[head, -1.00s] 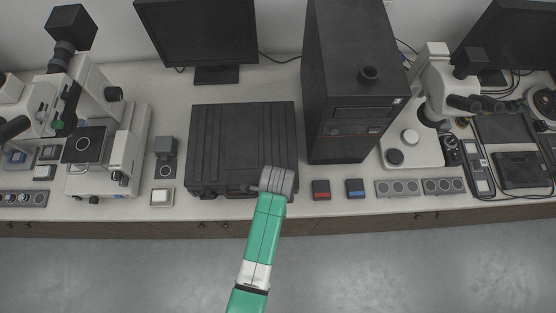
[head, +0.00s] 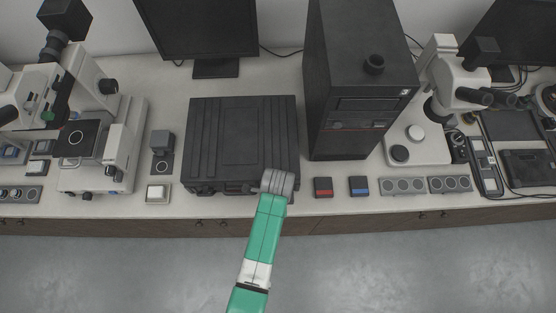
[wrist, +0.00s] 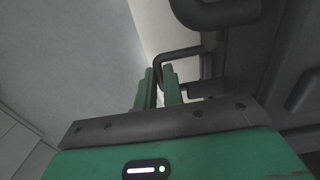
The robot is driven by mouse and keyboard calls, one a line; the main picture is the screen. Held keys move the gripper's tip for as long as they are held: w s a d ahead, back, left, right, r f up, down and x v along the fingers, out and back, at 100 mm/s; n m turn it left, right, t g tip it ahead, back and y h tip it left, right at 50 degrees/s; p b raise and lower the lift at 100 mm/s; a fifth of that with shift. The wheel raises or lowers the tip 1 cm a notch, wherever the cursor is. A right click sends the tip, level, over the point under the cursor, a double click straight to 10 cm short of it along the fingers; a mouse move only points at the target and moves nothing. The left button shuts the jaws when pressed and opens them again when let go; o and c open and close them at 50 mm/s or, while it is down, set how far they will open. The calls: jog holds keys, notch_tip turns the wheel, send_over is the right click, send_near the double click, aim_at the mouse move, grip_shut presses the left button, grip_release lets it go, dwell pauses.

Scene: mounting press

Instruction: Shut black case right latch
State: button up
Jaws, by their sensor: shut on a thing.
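The black case (head: 243,140) lies closed and flat on the bench, its front facing me. My gripper (head: 262,187) is at the right part of its front face, and the grey wrist hides much of that corner. In the wrist view, the two green fingers of my gripper (wrist: 160,88) are close together at a thin, bent black bar (wrist: 184,52), which seems to be the right latch. They are shut on it. A thicker black loop (wrist: 222,14), likely the carry handle, shows beyond. How far the latch is closed cannot be told.
A black computer tower (head: 362,90) stands close right of the case. A red-striped block (head: 323,187) and a blue-striped block (head: 359,187) lie right of my gripper. A microscope (head: 105,140) stands at left. The floor before the bench is clear.

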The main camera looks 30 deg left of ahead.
jog(key=shift+r+p, duration=0.45)
jog(key=shift+p, duration=0.05)
jog(key=shift+w+r+p, duration=0.1)
jog(key=shift+r+p, duration=0.3)
jog(key=shift+p, duration=0.15)
jog(key=shift+w+a+r+p, duration=0.1)
jog(key=shift+r+p, duration=0.25)
jog(key=shift+r, duration=0.05)
jog(key=shift+w+r, duration=0.1)
